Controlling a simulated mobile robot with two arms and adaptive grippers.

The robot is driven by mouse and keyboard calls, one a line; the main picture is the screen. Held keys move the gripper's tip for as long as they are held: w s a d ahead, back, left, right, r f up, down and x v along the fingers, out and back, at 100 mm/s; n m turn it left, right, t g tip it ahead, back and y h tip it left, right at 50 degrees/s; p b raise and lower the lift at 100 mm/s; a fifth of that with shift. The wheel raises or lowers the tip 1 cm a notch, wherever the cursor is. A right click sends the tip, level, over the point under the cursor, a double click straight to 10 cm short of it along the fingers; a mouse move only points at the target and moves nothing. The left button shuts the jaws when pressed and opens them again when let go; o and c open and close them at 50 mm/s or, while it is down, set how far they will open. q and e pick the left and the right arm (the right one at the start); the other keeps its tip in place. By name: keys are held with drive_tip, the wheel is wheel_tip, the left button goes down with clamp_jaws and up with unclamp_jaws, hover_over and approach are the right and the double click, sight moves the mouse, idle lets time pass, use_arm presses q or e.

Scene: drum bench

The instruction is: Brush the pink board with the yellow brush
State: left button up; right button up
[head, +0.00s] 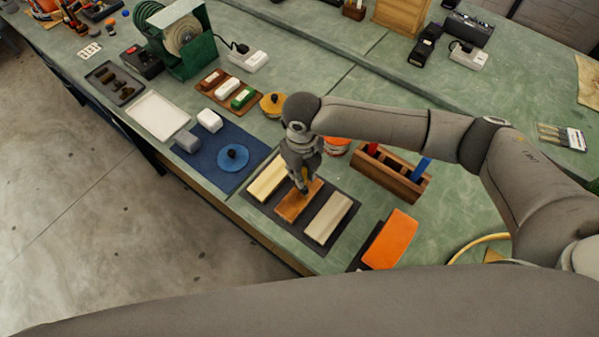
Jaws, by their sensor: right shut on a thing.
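My right gripper (303,188) points down over the middle of three boards on a dark mat (338,189). It is shut on a slim yellow brush (304,174), mostly hidden by the fingers. The brush's lower end is at or just above the orange-brown middle board (292,207); I cannot tell if it touches. A cream board (267,179) lies to the left and a pale beige board (328,218) to the right. No board looks clearly pink. My left gripper is not in view.
A wooden holder (388,178) with red and blue handles stands right of the boards. An orange block (390,240) lies at the front right. A blue mat (205,172) with a blue disc (233,157) lies to the left. The bench edge is close in front.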

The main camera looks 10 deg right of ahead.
drive_tip(key=shift+w+d, duration=0.75)
drive_tip(key=shift+w+d, duration=0.1)
drive_tip(key=shift+w+d, duration=0.95)
drive_tip(key=shift+d, duration=0.05)
drive_tip(key=shift+r, duration=0.15)
wheel_tip(320, 180, up, 6)
drive_tip(key=p, duration=0.2)
drive_tip(key=shift+p, duration=0.4)
idle(0.6)
